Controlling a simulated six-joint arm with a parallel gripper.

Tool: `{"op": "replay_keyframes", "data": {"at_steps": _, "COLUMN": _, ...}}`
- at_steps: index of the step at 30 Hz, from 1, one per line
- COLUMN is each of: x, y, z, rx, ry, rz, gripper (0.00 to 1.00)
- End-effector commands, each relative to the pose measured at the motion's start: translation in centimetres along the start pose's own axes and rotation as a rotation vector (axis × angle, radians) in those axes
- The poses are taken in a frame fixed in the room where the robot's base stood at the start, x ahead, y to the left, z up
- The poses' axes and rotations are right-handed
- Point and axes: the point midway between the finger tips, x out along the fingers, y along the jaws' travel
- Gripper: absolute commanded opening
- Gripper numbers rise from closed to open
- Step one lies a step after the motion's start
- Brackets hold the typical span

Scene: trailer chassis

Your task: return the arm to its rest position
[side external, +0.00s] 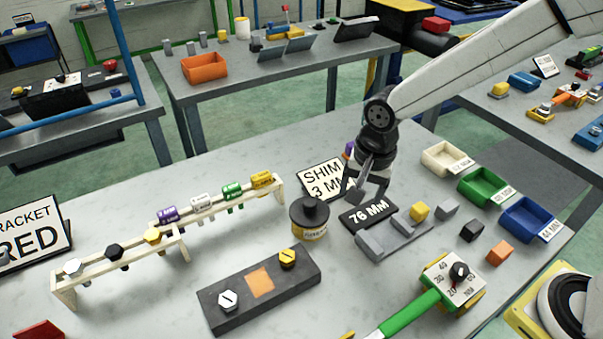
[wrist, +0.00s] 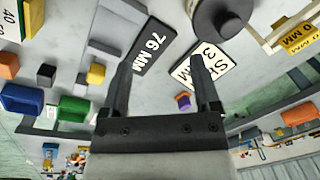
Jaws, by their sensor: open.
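My gripper (side external: 368,187) hangs above the table between the 76 MM plate (side external: 368,212) and the SHIM 3 MM sign (side external: 322,179). In the wrist view its two fingers (wrist: 164,95) are spread apart with nothing between them. The 76 MM plate (wrist: 152,46) shows beside the left finger and the shim sign (wrist: 203,68) behind the right finger. A small purple piece with an orange part (wrist: 183,101) lies below, between the fingers in the picture. The arm reaches in from the upper right.
A black-topped canister (side external: 310,217) stands left of the gripper. Cream, green (side external: 484,187) and blue trays (side external: 530,219) line the right. A rack (side external: 222,202) holds coloured cylinders. A dark block (side external: 259,289) lies in front.

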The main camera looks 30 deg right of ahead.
Motion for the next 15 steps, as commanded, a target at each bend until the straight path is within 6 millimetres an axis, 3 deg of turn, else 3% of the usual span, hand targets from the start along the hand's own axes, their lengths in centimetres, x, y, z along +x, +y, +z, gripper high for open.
{"op": "replay_keyframes", "data": {"at_steps": 15, "x": -0.4, "y": 9.6, "z": -3.6, "rx": -0.510, "ry": 0.075, "rz": -0.033, "gripper": 0.79}}
